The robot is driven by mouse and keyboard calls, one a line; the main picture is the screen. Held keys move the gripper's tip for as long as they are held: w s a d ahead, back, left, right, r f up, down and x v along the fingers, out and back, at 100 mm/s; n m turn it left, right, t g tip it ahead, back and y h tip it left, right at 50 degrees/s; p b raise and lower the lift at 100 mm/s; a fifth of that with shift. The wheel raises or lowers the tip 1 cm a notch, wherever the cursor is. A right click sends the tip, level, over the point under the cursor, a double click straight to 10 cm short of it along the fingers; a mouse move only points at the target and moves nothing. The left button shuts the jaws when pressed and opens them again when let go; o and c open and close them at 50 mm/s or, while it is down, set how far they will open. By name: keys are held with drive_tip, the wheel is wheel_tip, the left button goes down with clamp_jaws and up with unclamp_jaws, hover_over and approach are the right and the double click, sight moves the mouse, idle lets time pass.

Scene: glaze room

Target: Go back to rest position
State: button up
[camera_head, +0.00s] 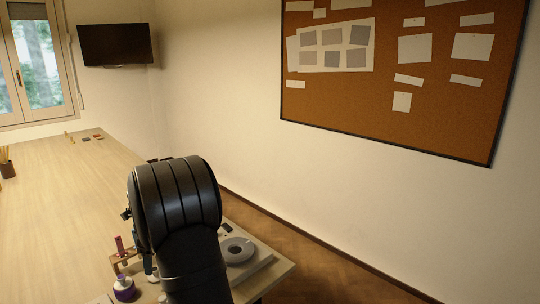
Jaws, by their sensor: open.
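My black arm (182,205) rises from the bottom of the picture in front of the table (60,195). Its thick ribbed link covers part of the table's right side. My gripper cannot be made out in this view, and the arm may hide it. Small dark parts show at the arm's left edge and just behind its top, but I cannot tell what they are.
A grey disc (237,249) on a pale base stands right of my arm. A purple-and-white bottle (124,288) and a wooden stand (119,262) with a red-handled item are left of it. A pencil cup (7,169) stands far left. The table's middle is clear.

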wheel_tip(320, 180, up, 7)
drive_tip(key=d, duration=0.1)
drive_tip(key=f, duration=0.3)
drive_tip(key=a+f, duration=0.1)
drive_tip(key=f, duration=0.7)
drive_tip(key=shift+a, duration=0.25)
drive_tip(key=shift+a+f, duration=0.1)
drive_tip(key=shift+f, duration=0.05)
wheel_tip(320, 180, up, 4)
drive_tip(key=shift+f, duration=0.2)
drive_tip(key=w+d+r, duration=0.3)
drive_tip(key=d+r, duration=0.2)
drive_tip(key=d, duration=0.4)
drive_tip(key=w+d+r, duration=0.2)
drive_tip(key=d+r, duration=0.3)
drive_tip(key=d, duration=0.4)
drive_tip(key=a+f, duration=0.2)
drive_tip(key=a, duration=0.1)
drive_tip(key=w+a+f, duration=0.1)
drive_tip(key=a+f, duration=0.1)
drive_tip(key=a, duration=0.2)
drive_tip(key=a+f, duration=0.2)
drive_tip(key=a, duration=0.1)
drive_tip(key=shift+w+a+f, duration=0.15)
drive_tip(key=shift+f, duration=0.1)
drive_tip(key=f, duration=0.1)
drive_tip(key=a+f, duration=0.1)
drive_tip(key=f, duration=0.1)
drive_tip(key=shift+f, duration=0.75)
